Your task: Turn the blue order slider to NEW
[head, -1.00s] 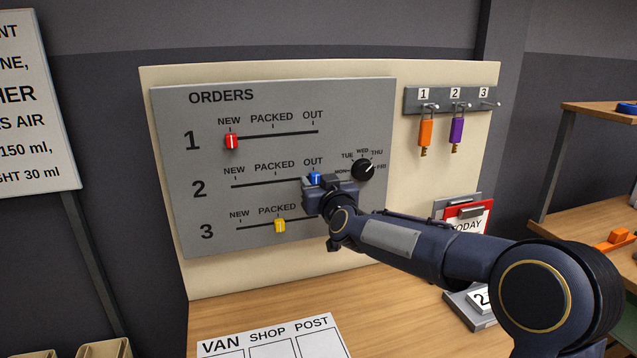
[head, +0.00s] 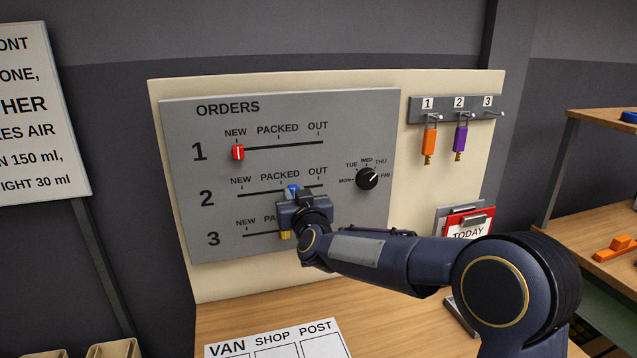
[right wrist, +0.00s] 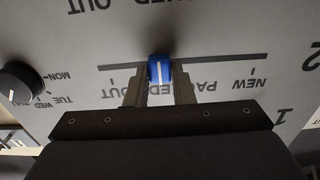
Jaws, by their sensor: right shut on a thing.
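The blue slider (head: 292,189) sits on row 2 of the grey ORDERS panel (head: 180,130), between the OUT and PACKED marks and nearer PACKED. My right gripper (head: 296,194) is shut on the blue slider. In the right wrist view the slider (right wrist: 160,68) shows between the two fingertips (right wrist: 160,80), with the panel's lettering upside down. The NEW mark of row 2 (head: 241,181) is at the left end of its slot. My left gripper is not in view.
The red slider (head: 238,152) sits at NEW on row 1. The yellow slider (head: 285,235) on row 3 is partly hidden behind my right gripper. A black day dial (head: 367,179) is to the right. The row 2 slot left of the blue slider is clear.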

